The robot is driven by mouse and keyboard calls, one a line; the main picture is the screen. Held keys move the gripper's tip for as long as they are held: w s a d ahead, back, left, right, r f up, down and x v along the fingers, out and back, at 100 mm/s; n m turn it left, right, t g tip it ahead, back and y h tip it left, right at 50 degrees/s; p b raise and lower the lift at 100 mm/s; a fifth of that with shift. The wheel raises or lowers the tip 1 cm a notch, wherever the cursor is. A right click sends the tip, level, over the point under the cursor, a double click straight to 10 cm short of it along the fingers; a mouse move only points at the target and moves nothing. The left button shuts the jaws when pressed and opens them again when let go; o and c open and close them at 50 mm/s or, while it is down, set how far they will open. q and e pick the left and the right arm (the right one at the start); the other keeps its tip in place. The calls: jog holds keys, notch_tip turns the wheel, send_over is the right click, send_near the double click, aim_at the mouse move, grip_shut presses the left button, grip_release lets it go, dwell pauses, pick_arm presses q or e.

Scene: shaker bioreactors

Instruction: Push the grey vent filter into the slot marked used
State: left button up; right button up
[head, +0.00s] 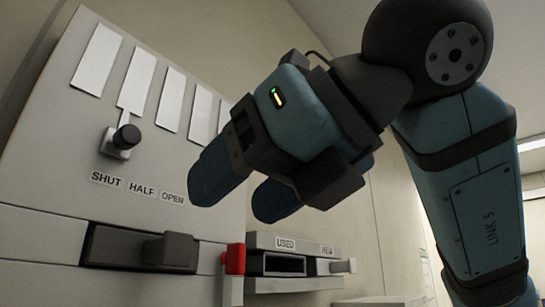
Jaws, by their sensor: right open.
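A holder with two slots (262,241) stands low in the middle, labelled USED and NEW. The used slot (284,264) is a dark opening and looks empty. A light grey piece with a stub (343,266) sticks out at the NEW slot; I cannot tell if it is the grey vent filter. My right gripper (247,194) is open and empty, with its blue fingers apart, above the holder and in front of the panel. My left gripper is not in view.
A grey panel (60,135) fills the left, with a black-knobbed lever (126,138) above the labels SHUT, HALF and OPEN. Below is a dark recess with a grey handle (172,250). A red piece (234,259) juts out beside the holder.

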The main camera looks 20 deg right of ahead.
aim_at(179, 248)
jog(key=p+x, duration=0.1)
jog(key=x, duration=0.8)
jog(key=shift+a, duration=0.1)
jog(key=shift+w+a+f, duration=0.3)
jog(key=shift+w, duration=0.15)
jog(key=c, duration=1)
jog(key=shift+c, duration=0.2)
jog(key=shift+s, duration=0.1)
jog(key=shift+s+d+b, duration=0.4)
jog(key=shift+s+b, duration=0.05)
jog(key=shift+s, duration=0.05)
jog(key=shift+s+d, duration=0.1)
jog(key=shift+s, duration=0.05)
